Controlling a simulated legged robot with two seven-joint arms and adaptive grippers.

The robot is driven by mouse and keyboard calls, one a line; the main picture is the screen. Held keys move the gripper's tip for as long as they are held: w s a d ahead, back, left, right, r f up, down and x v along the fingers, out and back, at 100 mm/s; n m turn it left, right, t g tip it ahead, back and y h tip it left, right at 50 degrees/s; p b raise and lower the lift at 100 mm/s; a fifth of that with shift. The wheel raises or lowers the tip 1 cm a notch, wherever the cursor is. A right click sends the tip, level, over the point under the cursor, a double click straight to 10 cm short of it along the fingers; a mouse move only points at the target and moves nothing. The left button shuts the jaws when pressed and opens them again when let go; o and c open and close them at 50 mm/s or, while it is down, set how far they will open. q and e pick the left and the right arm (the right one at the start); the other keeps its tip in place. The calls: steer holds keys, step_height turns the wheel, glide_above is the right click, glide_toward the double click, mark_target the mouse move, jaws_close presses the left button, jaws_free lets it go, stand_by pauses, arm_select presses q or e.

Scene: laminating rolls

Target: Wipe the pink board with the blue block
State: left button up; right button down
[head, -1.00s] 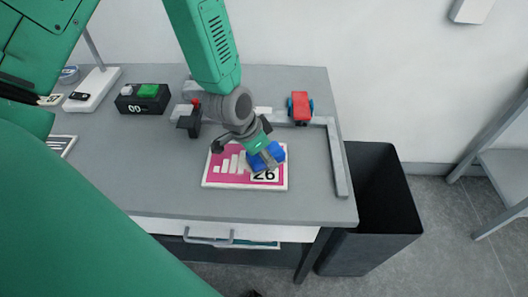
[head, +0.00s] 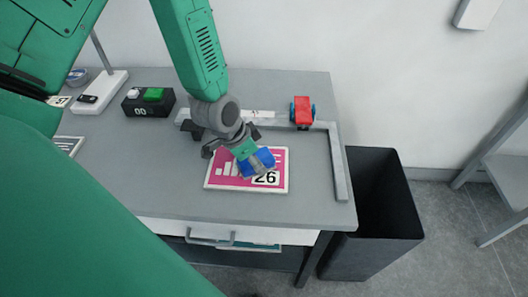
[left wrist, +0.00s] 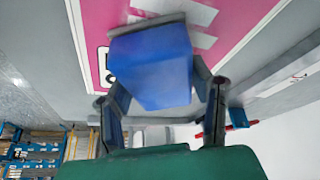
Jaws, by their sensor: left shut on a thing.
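The pink board (head: 222,184) lies flat on the grey table, with white bars and a label reading 26; it also fills the top of the left wrist view (left wrist: 98,20). The blue block (head: 262,158) is over the board's upper right part, just above the label. My left gripper (head: 245,156) is shut on the blue block, which shows between its fingers in the left wrist view (left wrist: 152,65). The block's grey underside strip is at the board; I cannot tell whether it touches. My right gripper is not in view.
A red roller tool (head: 303,112) sits by a grey L-shaped rail (head: 339,165) on the table (head: 310,205). A black box with a green button (head: 148,101) stands at the back left. A black bin (head: 383,220) stands right of the table.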

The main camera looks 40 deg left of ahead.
mark_target(268, 158)
arm_select(q)
steer(key=shift+s+a+f+p, duration=0.15)
steer(key=shift+s+a, duration=0.2)
steer(key=shift+a, duration=0.25)
steer(key=shift+s+a+r+p, duration=0.1)
steer(key=shift+s+a+p, duration=0.1)
steer(key=shift+s+a, duration=0.3)
steer(key=shift+s+a+f+p, duration=0.15)
steer(key=shift+s+a, duration=0.1)
steer(key=shift+a, duration=0.4)
steer(key=shift+s+a+r+p, duration=0.2)
steer(key=shift+s+a+p, duration=0.4)
steer(key=shift+a, duration=0.25)
steer(key=shift+s+a, duration=0.3)
steer(key=shift+a, duration=0.25)
steer(key=shift+a+f, duration=0.1)
steer(key=shift+w+d+p, duration=0.15)
steer(key=shift+w+d, duration=0.4)
steer(key=shift+d, duration=0.3)
steer(key=shift+w+d+p, duration=0.15)
steer(key=shift+w+d, duration=0.4)
steer(key=shift+d, duration=0.3)
steer(key=shift+w+d, duration=0.75)
steer(key=shift+d, duration=0.35)
steer(key=shift+w+d, duration=0.6)
steer(key=shift+d, duration=0.35)
steer(key=shift+w+d, duration=0.55)
steer(key=shift+d, duration=0.35)
